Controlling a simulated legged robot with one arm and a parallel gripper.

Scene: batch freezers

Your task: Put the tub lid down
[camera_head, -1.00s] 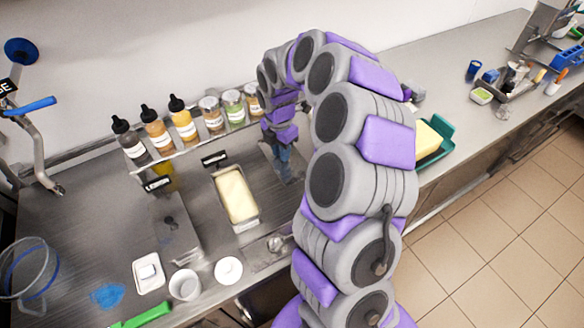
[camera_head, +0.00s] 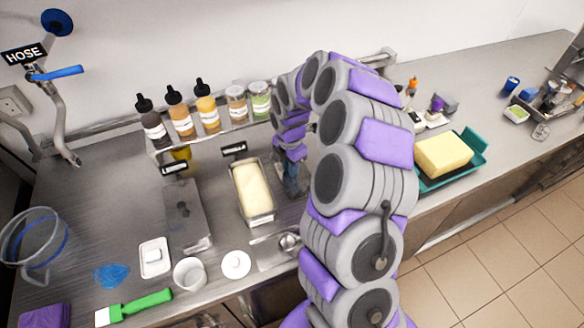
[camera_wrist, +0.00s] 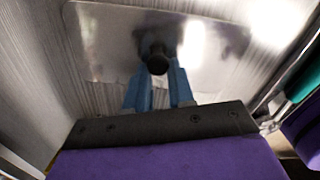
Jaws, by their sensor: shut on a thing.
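The tub lid is a flat metal plate with a black knob. In the wrist view the lid (camera_wrist: 105,45) lies across the upper part, with the knob between my blue fingers. My gripper (camera_wrist: 158,82) is shut on the knob. In the head view my gripper (camera_head: 294,182) points down just right of an open metal tub (camera_head: 265,216) filled with something pale yellow. There the lid is mostly hidden by my arm. I cannot tell whether it touches the counter.
A closed metal tub (camera_head: 184,222) stands left of the open one. Bottles and jars (camera_head: 208,113) line a rack behind. A white cup (camera_head: 189,274), a round white lid (camera_head: 236,264) and a green-handled brush (camera_head: 140,305) lie near the front. A teal tray (camera_head: 468,165) with a yellow block stands right.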

